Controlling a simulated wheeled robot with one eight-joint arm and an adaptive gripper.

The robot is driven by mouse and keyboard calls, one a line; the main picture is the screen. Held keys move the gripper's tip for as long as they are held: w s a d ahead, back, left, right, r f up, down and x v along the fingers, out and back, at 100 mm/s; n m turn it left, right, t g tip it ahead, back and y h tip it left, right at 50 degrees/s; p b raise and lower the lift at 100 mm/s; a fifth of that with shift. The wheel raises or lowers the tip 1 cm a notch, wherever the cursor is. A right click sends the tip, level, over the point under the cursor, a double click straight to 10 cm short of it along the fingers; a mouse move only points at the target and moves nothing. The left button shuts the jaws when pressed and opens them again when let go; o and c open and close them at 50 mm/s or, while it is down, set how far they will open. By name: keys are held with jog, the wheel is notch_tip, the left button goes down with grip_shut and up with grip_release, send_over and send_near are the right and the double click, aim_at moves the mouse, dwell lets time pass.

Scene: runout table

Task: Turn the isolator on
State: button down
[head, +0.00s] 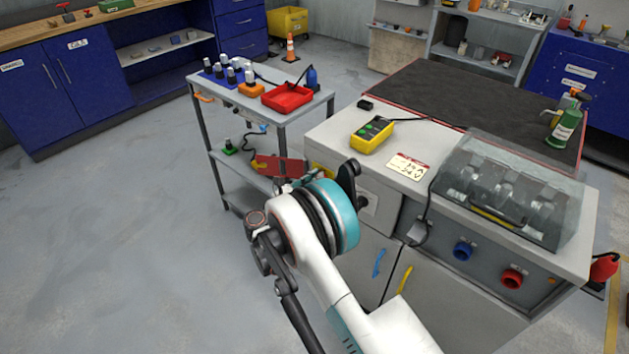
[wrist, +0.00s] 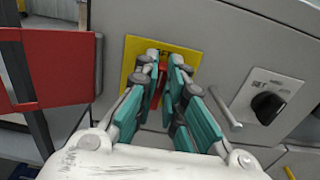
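The isolator is a yellow plate (wrist: 190,58) with a red handle (wrist: 162,76) on the grey cabinet front, in the upper middle of the wrist view. In the head view only an edge of the yellow plate (head: 322,170) shows behind my wrist. My gripper (wrist: 166,62) points straight at the plate, with one teal-sided finger on each side of the red handle. The fingers are partly apart. I cannot tell whether they touch the handle. The fingers hide much of the handle and plate, and in the head view my wrist largely hides the gripper.
A black selector knob (wrist: 267,106) on a pale plate sits right of the isolator. A red panel (wrist: 62,68) stands close on the left. A trolley with a red tray (head: 287,98) stands left of the cabinet. A yellow pendant (head: 371,135) lies on the cabinet top. Floor at left is clear.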

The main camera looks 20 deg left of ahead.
jog(key=shift+m, duration=0.4)
dwell(0.5)
jog(key=m, duration=0.5)
jog(key=d+f+m, duration=0.1)
jog(key=m, duration=1)
jog(key=shift+s+d+f+m, duration=0.25)
jog(key=shift+s+f+m, duration=0.05)
jog(key=shift+s+f, duration=0.05)
jog(key=shift+m, duration=0.3)
jog(key=c, duration=1.7)
grip_release()
jog(key=shift+s, duration=0.1)
